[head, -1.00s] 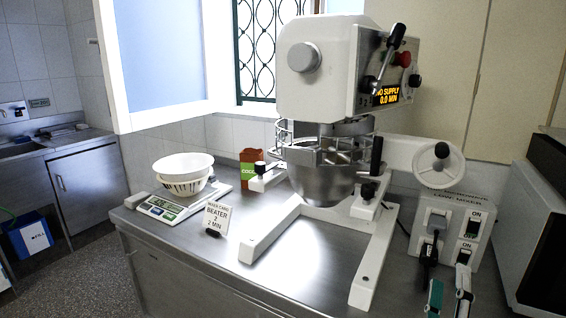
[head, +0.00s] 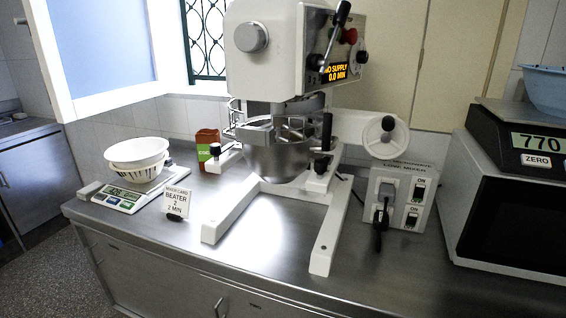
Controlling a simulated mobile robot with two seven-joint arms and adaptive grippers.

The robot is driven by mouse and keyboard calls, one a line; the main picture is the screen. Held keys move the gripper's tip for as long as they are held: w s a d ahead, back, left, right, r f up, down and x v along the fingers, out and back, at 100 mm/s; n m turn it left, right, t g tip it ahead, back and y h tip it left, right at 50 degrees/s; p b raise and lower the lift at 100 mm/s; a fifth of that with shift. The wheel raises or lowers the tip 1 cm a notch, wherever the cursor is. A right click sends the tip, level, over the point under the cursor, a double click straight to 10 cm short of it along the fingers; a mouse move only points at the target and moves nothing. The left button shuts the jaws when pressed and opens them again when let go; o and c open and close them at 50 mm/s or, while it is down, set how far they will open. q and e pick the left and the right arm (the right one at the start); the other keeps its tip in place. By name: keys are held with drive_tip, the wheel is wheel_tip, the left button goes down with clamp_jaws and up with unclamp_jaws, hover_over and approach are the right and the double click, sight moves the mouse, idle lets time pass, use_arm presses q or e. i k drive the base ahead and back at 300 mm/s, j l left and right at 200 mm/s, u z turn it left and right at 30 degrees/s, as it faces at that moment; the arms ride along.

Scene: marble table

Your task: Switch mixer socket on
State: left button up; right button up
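The white socket box (head: 400,203) stands on the counter to the right of the mixer, with small lettering on top that seems to include "microwave" and "mixer". It has an upper switch (head: 419,191) and a lower switch (head: 412,221), each with an ON label above; I cannot tell their positions surely. A grey plug (head: 389,190) sits at the upper left of the box and a black plug (head: 381,222) below it. The mixer (head: 275,55) has a lit display (head: 336,73) reading "NO SUPPLY 0.0 MIN". Neither of my grippers is in view.
A microwave (head: 510,205) with a black scale (head: 530,135) and blue bowl (head: 548,88) on it stands at the right. At the left are white bowls (head: 137,152) on a scale and a card (head: 176,202). The front counter (head: 270,250) is clear.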

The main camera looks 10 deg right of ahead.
sight(412, 218)
drive_tip(key=z, duration=1.25)
